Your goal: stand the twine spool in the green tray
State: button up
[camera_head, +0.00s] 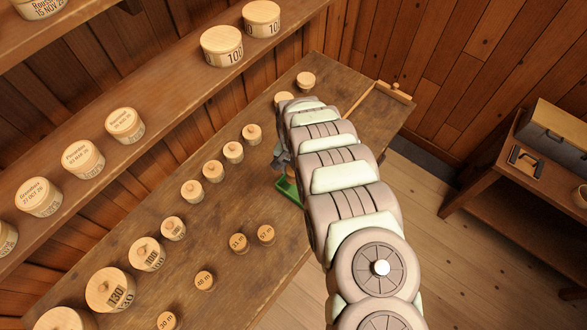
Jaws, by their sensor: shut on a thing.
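My gripper (281,161) shows as a grey piece at the left edge of my arm, over the workbench. It is shut on a spool, mostly hidden behind the arm and the gripper, so I cannot tell its label or whether it is upright. The green tray (289,191) lies on the bench just below the gripper in the picture. Only its left corner and front edge show; my arm covers the rest. I cannot tell whether the held spool touches the tray.
A wooden rail (362,98) lies at the far end. A side table (487,172) stands right.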

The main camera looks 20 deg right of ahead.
notch_tip(320, 180, down, 8)
jog(key=b, duration=0.4)
jog(key=shift+r, duration=0.2)
jog(key=o, duration=1.5)
jog(key=shift+c, duration=0.2)
jog(key=shift+r+p, duration=2.95)
jog(key=shift+r, duration=1.6)
